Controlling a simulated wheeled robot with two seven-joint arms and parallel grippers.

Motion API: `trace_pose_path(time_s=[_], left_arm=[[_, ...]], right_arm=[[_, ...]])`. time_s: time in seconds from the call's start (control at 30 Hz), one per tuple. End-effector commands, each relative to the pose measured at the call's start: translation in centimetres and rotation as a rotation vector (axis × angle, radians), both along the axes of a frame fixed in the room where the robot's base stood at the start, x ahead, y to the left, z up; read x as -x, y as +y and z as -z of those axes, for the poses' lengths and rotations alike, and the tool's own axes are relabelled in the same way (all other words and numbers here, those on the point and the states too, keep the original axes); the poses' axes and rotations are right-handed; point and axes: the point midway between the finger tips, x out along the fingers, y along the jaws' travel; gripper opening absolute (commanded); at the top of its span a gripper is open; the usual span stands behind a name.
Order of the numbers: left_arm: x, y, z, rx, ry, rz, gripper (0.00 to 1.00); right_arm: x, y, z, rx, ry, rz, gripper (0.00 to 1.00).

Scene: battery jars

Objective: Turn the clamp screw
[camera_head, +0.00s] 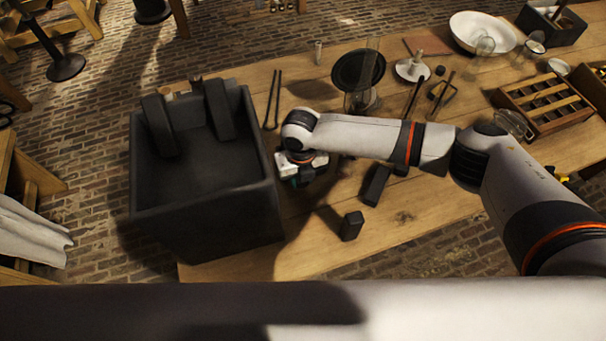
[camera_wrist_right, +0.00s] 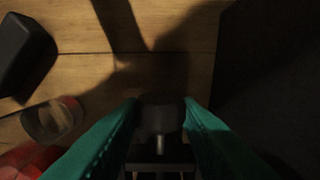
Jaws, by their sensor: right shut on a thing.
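My right gripper (camera_head: 302,180) is low beside the right wall of the large black open box (camera_head: 208,215), mostly hidden under its own wrist. In the right wrist view its two teal fingers (camera_wrist_right: 162,108) close in from both sides on a small dark round piece with a pale metal pin (camera_wrist_right: 160,145). This looks like the clamp screw, in deep shadow. The rest of the clamp is too dark to make out. A dark wall fills the right side of that view. My left gripper is not in view.
A small black block (camera_head: 351,226) stands on the wooden table (camera_head: 408,215). Tongs (camera_head: 272,100), a black round plate (camera_head: 350,66), a glass jar (camera_head: 362,102), a white bowl (camera_head: 482,30) and a slatted wooden rack (camera_head: 548,100) stand farther back.

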Motion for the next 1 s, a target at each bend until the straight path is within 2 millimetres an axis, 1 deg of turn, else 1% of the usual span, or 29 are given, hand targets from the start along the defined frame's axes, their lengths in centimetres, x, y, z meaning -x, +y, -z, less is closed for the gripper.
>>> trace_pose_path(time_s=[0.1,0.37,0.4,0.47,0.5,0.53,0.83,0.93,1.0], left_arm=[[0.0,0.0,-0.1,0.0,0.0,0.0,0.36],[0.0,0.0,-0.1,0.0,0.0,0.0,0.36],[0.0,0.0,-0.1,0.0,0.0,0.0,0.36],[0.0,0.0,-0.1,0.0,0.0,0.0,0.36],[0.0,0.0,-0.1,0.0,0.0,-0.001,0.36],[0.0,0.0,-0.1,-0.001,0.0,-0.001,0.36],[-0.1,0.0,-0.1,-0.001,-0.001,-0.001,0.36],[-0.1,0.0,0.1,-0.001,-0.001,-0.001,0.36],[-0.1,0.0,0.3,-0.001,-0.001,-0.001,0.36]], right_arm=[[0.0,0.2,-0.1,0.052,-0.018,0.001,0.08],[0.0,0.1,0.0,0.055,-0.019,0.002,0.08],[0.0,0.1,0.0,0.055,-0.019,0.002,0.34],[0.0,0.1,0.0,0.055,-0.019,0.002,0.44],[0.0,0.1,0.0,0.055,-0.019,0.002,0.51],[0.0,0.1,0.0,0.054,-0.019,0.002,0.53],[0.0,0.2,-0.2,0.053,-0.019,0.001,0.53],[0.0,0.2,-1.0,0.051,-0.021,0.001,0.53],[0.0,0.3,-2.1,0.05,-0.023,0.0,0.53]])
